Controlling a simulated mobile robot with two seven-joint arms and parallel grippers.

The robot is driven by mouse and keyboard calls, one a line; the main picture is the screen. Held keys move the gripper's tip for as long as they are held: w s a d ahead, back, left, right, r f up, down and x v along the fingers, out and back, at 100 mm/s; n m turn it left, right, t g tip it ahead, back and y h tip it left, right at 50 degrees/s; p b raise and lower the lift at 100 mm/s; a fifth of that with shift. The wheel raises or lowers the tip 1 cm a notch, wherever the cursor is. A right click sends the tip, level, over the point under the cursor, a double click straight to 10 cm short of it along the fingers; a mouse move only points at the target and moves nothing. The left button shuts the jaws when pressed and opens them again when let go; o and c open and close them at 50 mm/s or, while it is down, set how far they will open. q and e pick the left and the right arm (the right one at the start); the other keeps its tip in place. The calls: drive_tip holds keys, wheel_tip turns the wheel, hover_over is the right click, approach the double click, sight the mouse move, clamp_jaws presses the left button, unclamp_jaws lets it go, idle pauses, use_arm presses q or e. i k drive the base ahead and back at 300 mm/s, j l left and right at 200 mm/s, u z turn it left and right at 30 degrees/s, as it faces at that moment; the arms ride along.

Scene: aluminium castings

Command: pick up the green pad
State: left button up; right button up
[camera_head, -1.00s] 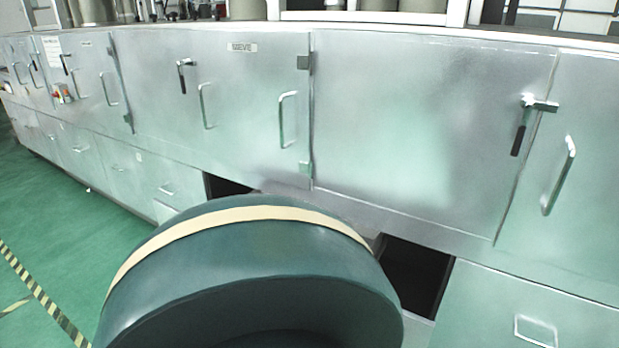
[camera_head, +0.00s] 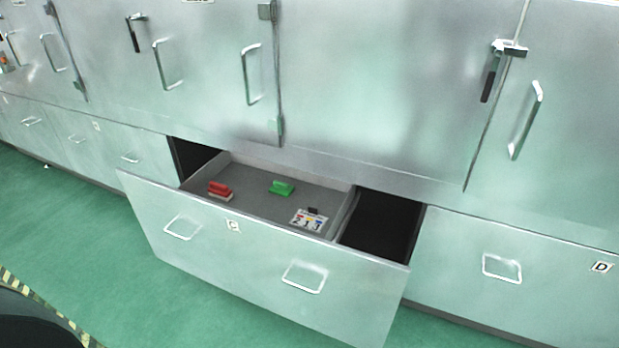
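The green pad (camera_head: 282,187) lies on the grey floor of an open drawer, towards the back and near its middle. The drawer (camera_head: 262,255) is pulled out from the metal cabinet and bears a small label "C" on its front. Neither of my grippers shows in the head view, so I cannot see whether they are open or shut.
In the same drawer lie a red pad (camera_head: 219,188) at the left and a white numbered card (camera_head: 309,219) with a dark clip at the right. A shut drawer (camera_head: 520,262) labelled "D" is to the right. Cabinet doors (camera_head: 380,90) with handles rise above. Green floor (camera_head: 60,225) is clear at the left.

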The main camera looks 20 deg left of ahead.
sight(280, 188)
drive_tip(key=u, duration=0.8)
drive_tip(key=j+z, duration=0.2)
drive_tip(key=z, duration=0.75)
drive_tip(key=j+z, duration=0.4)
drive_tip(key=k+j+z, duration=0.1)
drive_tip(key=j+z, duration=0.35)
drive_tip(key=j, duration=0.15)
drive_tip(key=k+j+z, duration=0.1)
drive_tip(key=j, duration=0.25)
drive_tip(key=k+j+z, duration=0.1)
drive_tip(key=j, duration=0.25)
drive_tip(key=k+j+z, duration=0.1)
drive_tip(key=k+j, duration=0.15)
drive_tip(key=j, duration=0.1)
